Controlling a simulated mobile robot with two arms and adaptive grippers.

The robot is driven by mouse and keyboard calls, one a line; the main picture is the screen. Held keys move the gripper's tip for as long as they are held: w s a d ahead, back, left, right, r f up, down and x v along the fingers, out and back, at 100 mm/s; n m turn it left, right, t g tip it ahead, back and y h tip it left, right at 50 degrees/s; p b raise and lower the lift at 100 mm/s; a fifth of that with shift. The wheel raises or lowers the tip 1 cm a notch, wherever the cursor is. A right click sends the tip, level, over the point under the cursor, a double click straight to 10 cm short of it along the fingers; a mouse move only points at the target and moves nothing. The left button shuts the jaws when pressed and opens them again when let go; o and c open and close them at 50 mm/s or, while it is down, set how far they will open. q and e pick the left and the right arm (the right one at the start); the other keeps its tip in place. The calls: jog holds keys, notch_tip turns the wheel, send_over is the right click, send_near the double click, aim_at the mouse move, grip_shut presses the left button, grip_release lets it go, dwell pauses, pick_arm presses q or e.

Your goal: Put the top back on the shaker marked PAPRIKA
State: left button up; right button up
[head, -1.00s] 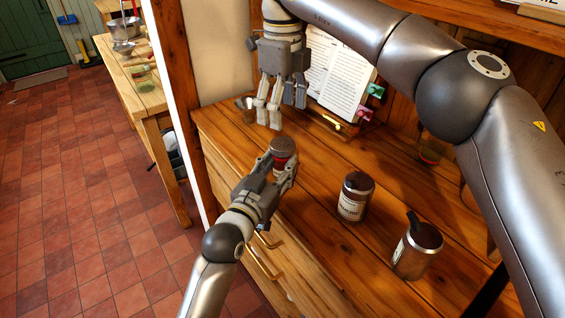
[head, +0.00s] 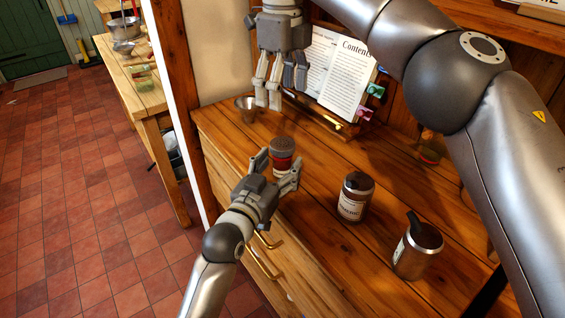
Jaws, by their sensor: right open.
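A shaker with red contents and a grey perforated top (head: 281,155) stands upright on the wooden counter (head: 325,175). The top sits on its mouth; any label on it is not readable here. My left gripper (head: 278,172) is open, its fingers spread just in front of the shaker and apart from it, as far as I can tell. My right gripper (head: 268,92) is open and empty, pointing down above the counter behind the shaker. A second jar (head: 354,197) with a dark top and a pale label stands to the right; its lettering is too small to read.
A steel pot with a dark lid and upright handle (head: 417,250) stands at the front right. A small metal cup (head: 246,109) is at the back left. An open book (head: 338,85) leans at the back, with coloured clips beside it. Drawers with brass handles (head: 263,262) face the floor.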

pick_arm(q)
jog(key=v, duration=1.2)
dwell(0.6)
